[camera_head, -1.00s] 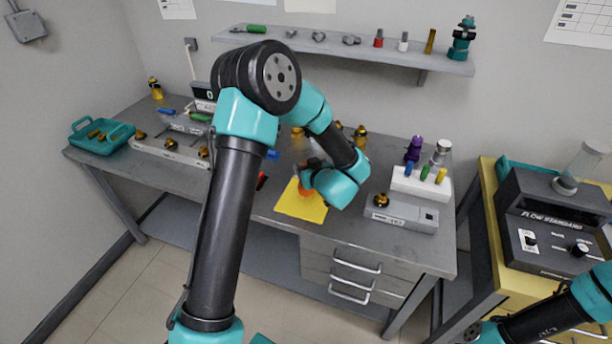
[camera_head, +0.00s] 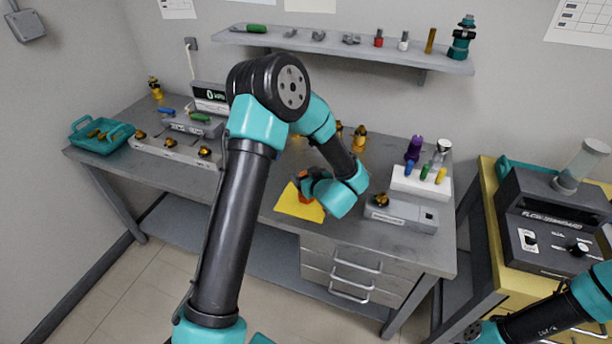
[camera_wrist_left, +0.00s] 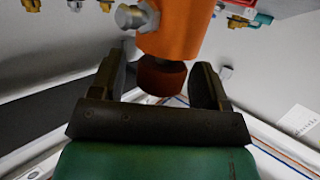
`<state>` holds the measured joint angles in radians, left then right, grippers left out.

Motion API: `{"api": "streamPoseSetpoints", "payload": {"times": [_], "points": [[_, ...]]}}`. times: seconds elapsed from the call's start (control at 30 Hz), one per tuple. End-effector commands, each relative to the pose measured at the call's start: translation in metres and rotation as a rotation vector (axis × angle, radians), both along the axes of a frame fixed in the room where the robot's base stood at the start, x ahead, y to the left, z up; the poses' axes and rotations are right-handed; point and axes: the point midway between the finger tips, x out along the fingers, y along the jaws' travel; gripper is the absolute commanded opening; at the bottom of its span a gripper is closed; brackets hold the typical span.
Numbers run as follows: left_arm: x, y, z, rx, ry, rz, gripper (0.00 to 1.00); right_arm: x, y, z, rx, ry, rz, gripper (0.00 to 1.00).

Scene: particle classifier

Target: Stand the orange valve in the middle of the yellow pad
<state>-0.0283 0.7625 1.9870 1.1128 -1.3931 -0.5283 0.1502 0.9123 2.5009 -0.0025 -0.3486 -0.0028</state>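The orange valve (camera_head: 305,196) is over the yellow pad (camera_head: 298,208) in the head view, partly hidden by my left gripper (camera_head: 302,182). In the left wrist view the valve (camera_wrist_left: 180,28) shows its orange body, a grey side stub and a dark red-brown end piece. That end piece lies between the two fingers of my left gripper (camera_wrist_left: 164,86), with a gap visible on each side, so the gripper looks open. The contact between valve and pad is hidden. My right arm shows at the lower right of the head view; its fingertips are out of view.
A grey block (camera_head: 402,214) with a brass fitting stands right of the pad. Behind it is a white rack (camera_head: 421,185) with coloured pieces. Brass fittings (camera_head: 359,138) stand behind my left wrist. A teal tray (camera_head: 98,145) is at far left.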

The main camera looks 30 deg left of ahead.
Motion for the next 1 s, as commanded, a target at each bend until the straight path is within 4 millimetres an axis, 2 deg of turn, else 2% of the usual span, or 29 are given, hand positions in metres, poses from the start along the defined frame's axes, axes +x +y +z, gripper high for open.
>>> {"api": "streamPoseSetpoints", "payload": {"times": [0.3,0.47,1.0], "points": [[0.0,0.0,0.003,0.0,0.0,0.0,0.69,0.0,0.0,0.0,0.0,0.0,0.0,0.43],[-0.007,-0.012,0.007,0.0,0.0,-0.003,0.69,0.0,0.0,0.0,0.0,0.0,0.0,0.43],[-0.052,-0.088,0.035,0.001,0.0,-0.003,0.69,0.0,0.0,0.0,0.0,0.0,0.0,0.43]]}}
